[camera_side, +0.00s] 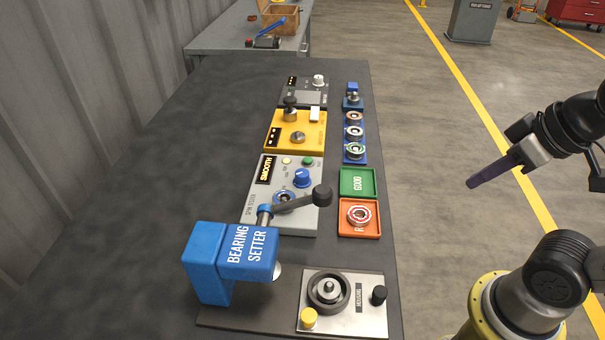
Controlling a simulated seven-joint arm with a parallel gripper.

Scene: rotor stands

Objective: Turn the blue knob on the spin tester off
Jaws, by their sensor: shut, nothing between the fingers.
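The spin tester (258,207) is a grey box on the dark table, behind the blue bearing setter. Its blue knob (302,178) stands on its top panel at the right, and its exact pointer direction is too small to read. A black display (266,169) on it reads "SMOOTH". A yellowish button and a green button (308,161) sit near its far edge. A bearing (284,198) seems to sit on its spindle, partly covered by the setter's lever. My gripper (470,185) is shut and empty, off the table to the right, well apart from the knob.
The blue bearing setter (206,263) has a black-knobbed lever (300,200) reaching over the tester's near side. A green GOOD tray (371,182) and an orange tray (344,229) holding a bearing (359,215) lie right of the tester. A yellow unit (283,138) stands behind it.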

